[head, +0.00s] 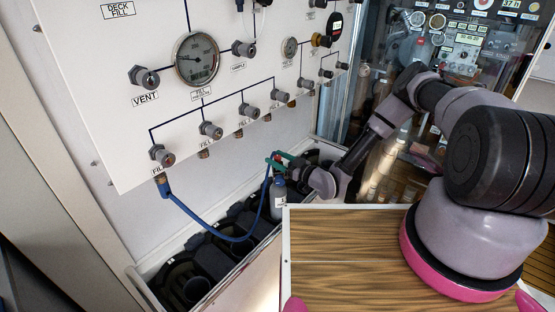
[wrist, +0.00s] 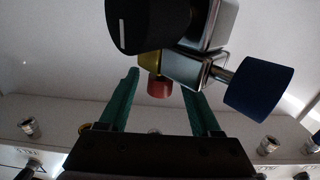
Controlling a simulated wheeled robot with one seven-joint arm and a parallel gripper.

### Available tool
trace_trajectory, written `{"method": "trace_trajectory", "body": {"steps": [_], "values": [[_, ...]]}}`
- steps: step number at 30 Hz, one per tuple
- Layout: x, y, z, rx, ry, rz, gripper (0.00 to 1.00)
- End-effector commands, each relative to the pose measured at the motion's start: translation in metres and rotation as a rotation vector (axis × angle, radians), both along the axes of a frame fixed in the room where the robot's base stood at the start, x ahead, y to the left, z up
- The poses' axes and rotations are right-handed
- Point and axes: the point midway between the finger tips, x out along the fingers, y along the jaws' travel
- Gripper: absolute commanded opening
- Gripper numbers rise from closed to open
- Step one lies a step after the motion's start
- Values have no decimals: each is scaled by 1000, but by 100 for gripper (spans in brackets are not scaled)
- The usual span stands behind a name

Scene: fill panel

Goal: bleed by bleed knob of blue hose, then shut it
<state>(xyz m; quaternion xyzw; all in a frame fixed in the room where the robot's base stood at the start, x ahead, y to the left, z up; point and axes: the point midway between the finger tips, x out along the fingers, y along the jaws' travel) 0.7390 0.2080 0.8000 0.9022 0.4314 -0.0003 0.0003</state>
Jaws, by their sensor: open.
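The blue hose (head: 205,228) hangs in a loop from the lower left port of the panel (head: 110,100) and rises to a fitting above a grey bottle (head: 278,200). My gripper (head: 274,158) is at that fitting, its green fingers open. In the wrist view the fitting has a metal body (wrist: 195,68), a red knob (wrist: 159,87), a blue knob (wrist: 258,84) and a black cylinder (wrist: 147,24). The red knob sits between the open fingertips, with gaps visible on both sides. I cannot tell which knob is the bleed knob.
A dark bin (head: 190,285) with round holders lies below the hose. A wood-topped surface (head: 345,260) is at the front right. Gauges and several valve knobs (head: 211,130) stick out from the panel. A glass-fronted cabinet (head: 440,60) stands behind my arm.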

Motion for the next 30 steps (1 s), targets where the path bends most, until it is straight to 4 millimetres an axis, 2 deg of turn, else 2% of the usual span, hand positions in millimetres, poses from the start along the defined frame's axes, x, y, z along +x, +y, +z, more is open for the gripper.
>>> {"method": "trace_trajectory", "body": {"steps": [5, 18, 24, 30], "values": [[-7, -10, 0, 0, 1, -1, 65], [-58, -73, 0, 0, 1, -2, 65], [-68, -84, 0, 0, 0, 0, 65], [-68, -84, 0, 0, 0, 0, 65]]}}
